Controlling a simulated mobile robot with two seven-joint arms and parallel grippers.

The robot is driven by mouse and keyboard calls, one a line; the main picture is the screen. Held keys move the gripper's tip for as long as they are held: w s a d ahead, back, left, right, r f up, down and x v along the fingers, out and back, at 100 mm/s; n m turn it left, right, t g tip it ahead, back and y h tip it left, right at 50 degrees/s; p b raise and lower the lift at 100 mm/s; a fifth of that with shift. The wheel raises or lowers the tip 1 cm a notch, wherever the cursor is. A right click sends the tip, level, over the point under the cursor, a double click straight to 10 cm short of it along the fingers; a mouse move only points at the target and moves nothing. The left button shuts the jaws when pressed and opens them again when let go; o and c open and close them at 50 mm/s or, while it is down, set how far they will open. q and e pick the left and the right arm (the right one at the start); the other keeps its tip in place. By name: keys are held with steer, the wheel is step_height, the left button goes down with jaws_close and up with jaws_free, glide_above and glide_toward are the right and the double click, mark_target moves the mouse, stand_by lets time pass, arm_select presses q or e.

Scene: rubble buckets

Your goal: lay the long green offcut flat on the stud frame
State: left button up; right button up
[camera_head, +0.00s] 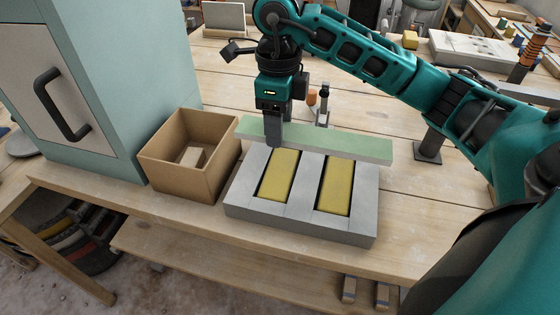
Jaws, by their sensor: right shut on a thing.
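The long green offcut (340,144) is a pale green bar lying level from left to right. My right gripper (274,138) points down and is shut on the offcut near its left end. The stud frame (302,208) is a grey block-like frame on the bench, with two yellow panels (281,174) set in its openings. The offcut is at the frame's back edge in the picture and hides part of it; its right end reaches past the frame's back right corner. I cannot tell whether it touches the frame. My left gripper is not in view.
An open cardboard box (165,167) with a small block inside stands just left of the frame. A teal cabinet (110,80) stands beyond it. Small upright items (323,105) stand behind the offcut. The wooden bench (420,215) is clear right of the frame.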

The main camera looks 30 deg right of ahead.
mark_target(279, 170)
step_height(279, 170, down, 4)
steer(key=shift+r, duration=0.2)
steer(key=shift+f, duration=0.9)
step_height(279, 170, down, 4)
steer(key=shift+r, duration=0.25)
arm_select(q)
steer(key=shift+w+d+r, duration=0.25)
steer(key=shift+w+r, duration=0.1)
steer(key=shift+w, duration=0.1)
arm_select(e)
steer(key=shift+f+b, duration=0.15)
steer(key=shift+b, duration=0.25)
steer(key=o, duration=1.1)
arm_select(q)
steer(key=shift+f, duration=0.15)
arm_select(e)
steer(key=shift+o, duration=0.2)
